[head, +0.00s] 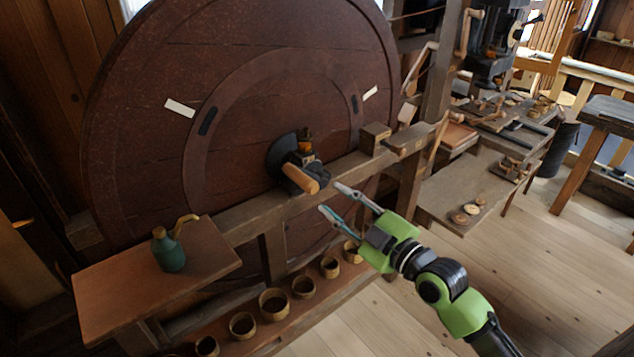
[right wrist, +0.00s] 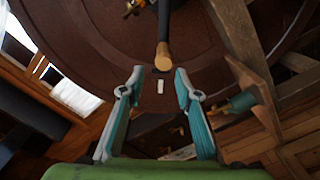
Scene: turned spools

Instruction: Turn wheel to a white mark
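A large dark red-brown wheel (head: 245,70) stands upright behind a wooden beam. It carries a white mark (head: 180,108) at the left and another white mark (head: 370,93) at the upper right. A white mark (right wrist: 160,86) also shows in the right wrist view. A wooden handle (head: 300,179) sticks out from the dark hub; its rounded end (right wrist: 162,58) shows in the right wrist view. My right gripper (head: 331,198) is open and empty, just right of and below the handle, its fingers apart on either side of the handle's line. My left gripper is not in view.
A green bottle (head: 168,251) stands on a wooden shelf (head: 112,292) at the lower left. Several small round pots (head: 273,304) line a low board under the wheel. A wooden beam (head: 250,218) crosses before the wheel. Open floor (head: 400,325) lies at the lower right.

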